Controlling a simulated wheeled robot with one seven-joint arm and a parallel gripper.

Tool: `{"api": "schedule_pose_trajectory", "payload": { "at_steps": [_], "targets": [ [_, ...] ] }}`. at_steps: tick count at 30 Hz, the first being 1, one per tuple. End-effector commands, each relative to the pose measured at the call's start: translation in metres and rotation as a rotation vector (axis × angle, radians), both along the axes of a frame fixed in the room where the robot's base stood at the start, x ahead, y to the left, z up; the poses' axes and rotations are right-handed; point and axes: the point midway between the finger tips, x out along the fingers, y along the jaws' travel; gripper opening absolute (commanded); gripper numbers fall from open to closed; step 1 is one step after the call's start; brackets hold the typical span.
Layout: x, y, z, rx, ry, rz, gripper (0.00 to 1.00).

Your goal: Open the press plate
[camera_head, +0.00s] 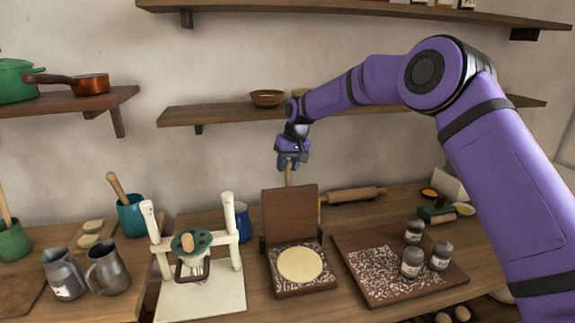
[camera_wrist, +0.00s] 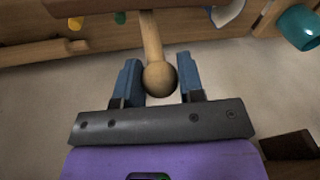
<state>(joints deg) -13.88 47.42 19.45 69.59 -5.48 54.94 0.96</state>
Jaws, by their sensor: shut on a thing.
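The press stands on the counter with its brown upper plate (camera_head: 291,214) upright at the back of its base (camera_head: 304,291). A flat, pale dough round (camera_head: 300,265) lies on the base. A wooden handle (camera_head: 289,178) rises from behind the upright plate. My gripper (camera_head: 291,164) is above the plate, shut on the handle's top end. In the wrist view, the handle's round knob (camera_wrist: 160,79) lies between the two blue fingers of my gripper (camera_wrist: 159,60).
A white frame press (camera_head: 200,297) stands to the left, with metal jugs (camera_head: 107,268) beyond it. A brown board (camera_head: 385,290) with several jars (camera_head: 411,263) is to the right. A rolling pin (camera_head: 355,195) lies behind. A shelf (camera_head: 220,114) runs along the wall close to my gripper.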

Motion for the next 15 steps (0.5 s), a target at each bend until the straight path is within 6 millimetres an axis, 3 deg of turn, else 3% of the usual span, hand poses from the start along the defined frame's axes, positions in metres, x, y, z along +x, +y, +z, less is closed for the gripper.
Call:
{"api": "schedule_pose_trajectory", "payload": {
  "at_steps": [1, 2, 5, 15],
  "targets": [
    [0.0004, -0.0005, -0.0008, -0.001, 0.000, -0.001, 0.00],
    [0.0004, -0.0005, -0.0008, -0.001, 0.000, -0.001, 0.40],
    [0.0004, -0.0005, -0.0007, -0.001, 0.000, -0.001, 0.60],
    [0.0000, -0.0010, 0.0035, 0.000, -0.001, 0.000, 0.60]
  ]
}}
